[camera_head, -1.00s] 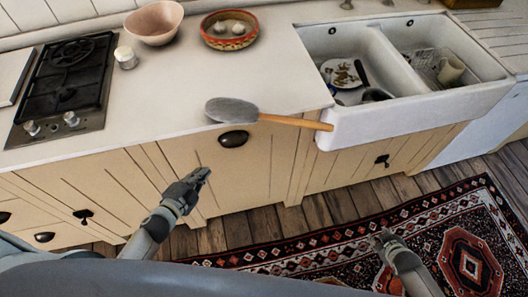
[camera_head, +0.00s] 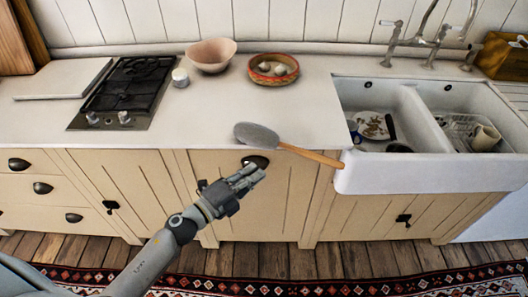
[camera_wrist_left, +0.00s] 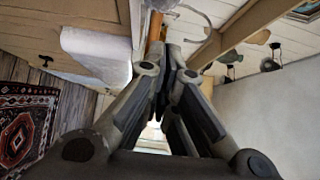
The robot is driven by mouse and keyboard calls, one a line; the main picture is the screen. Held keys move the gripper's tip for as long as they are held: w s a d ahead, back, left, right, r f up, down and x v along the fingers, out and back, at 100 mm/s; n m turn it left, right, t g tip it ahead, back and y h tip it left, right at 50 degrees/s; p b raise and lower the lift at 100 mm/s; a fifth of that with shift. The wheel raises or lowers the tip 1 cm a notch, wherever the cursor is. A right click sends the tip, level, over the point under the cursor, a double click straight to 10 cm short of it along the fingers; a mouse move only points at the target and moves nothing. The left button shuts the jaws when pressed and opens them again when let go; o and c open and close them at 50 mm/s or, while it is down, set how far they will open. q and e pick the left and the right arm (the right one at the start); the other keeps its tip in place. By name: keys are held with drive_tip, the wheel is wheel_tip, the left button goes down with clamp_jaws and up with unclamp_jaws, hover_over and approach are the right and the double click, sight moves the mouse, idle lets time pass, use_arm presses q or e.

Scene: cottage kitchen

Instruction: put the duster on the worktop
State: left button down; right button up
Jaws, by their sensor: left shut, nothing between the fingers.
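The duster has a grey oval head (camera_head: 256,135) and a wooden handle (camera_head: 312,154). Its head is at the front edge of the worktop (camera_head: 210,115), and its handle slants right across the edge towards the sink. I cannot tell how much of it rests on the worktop. My left gripper (camera_head: 250,178) is shut and empty, in front of the cabinet and just below the duster's head, apart from it. In the left wrist view the shut fingers (camera_wrist_left: 172,55) point up, with a wooden strip, probably the handle (camera_wrist_left: 154,28), beyond them. My right gripper is not in view.
A hob (camera_head: 125,90), a small white jar (camera_head: 180,78), a pink bowl (camera_head: 212,55) and a patterned bowl (camera_head: 273,70) stand along the worktop. A white double sink (camera_head: 400,180) holding dishes is on the right. Bare worktop lies between the jar and the sink.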

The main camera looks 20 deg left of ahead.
sight(264, 130)
use_arm(q)
drive_tip(key=w+p, duration=0.1)
drive_tip(key=w, duration=0.6)
drive_tip(key=shift+w+d, duration=0.25)
drive_tip(key=shift+d, duration=0.2)
drive_tip(key=w+b, duration=0.1)
drive_tip(key=w, duration=0.2)
drive_tip(key=w+a+b, duration=0.1)
drive_tip(key=w, duration=0.2)
drive_tip(key=w+a, duration=0.1)
drive_tip(key=w, duration=0.1)
drive_tip(key=shift+w+a+f+b, duration=0.2)
drive_tip(key=shift+w+a+b, duration=0.05)
drive_tip(key=shift+w+b, duration=0.15)
drive_tip(key=shift+w+a+r, duration=0.15)
drive_tip(key=shift+w, duration=0.45)
